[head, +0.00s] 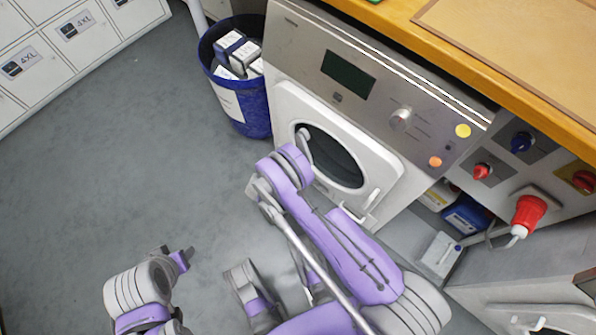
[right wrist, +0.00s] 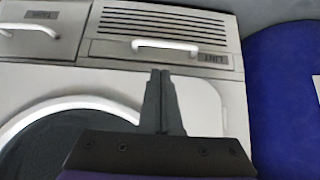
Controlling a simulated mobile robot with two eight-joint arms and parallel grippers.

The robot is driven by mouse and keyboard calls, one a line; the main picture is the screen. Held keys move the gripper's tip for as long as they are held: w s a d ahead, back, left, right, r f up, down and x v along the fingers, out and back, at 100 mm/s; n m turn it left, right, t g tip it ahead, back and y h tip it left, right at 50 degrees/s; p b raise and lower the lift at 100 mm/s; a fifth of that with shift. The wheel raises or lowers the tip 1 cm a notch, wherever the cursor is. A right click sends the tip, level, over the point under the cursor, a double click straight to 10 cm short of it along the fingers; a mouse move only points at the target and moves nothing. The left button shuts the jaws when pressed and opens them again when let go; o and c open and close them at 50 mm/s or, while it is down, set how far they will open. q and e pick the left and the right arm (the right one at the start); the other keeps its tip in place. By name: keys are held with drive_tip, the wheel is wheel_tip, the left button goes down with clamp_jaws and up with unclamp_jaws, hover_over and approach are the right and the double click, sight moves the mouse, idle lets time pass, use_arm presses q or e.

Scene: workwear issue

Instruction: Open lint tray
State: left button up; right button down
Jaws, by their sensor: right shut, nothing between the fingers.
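The lint tray (right wrist: 110,50) shows in the right wrist view as a grey front with dark slots, a LINT label and a white bar handle (right wrist: 165,48). Its front looks flush with the machine, so it appears closed. My right gripper (right wrist: 160,72) is shut and empty. Its fingertips appear just below the handle in that picture; contact cannot be told. In the head view my right arm covers the lint tray area low on the dryer (head: 385,165). My left gripper (head: 183,259) is low at the left over the floor, apart from the dryer; its fingers are unclear.
A TANK drawer with a white handle (right wrist: 25,27) is beside the lint tray. The round door (head: 333,155) looks shut. A blue bin (head: 252,115) with boxes stands beside the dryer. Bottles (head: 466,215) and a red plug (head: 528,212) are at the right. Floor at left is clear.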

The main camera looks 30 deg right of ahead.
drive_tip(key=b+x, duration=0.2)
drive_tip(key=x, duration=0.8)
use_arm(q)
drive_tip(key=shift+x, duration=0.95)
drive_tip(key=shift+s+a, duration=0.1)
drive_tip(key=shift+s, duration=0.1)
use_arm(e)
drive_tip(key=shift+a, duration=0.15)
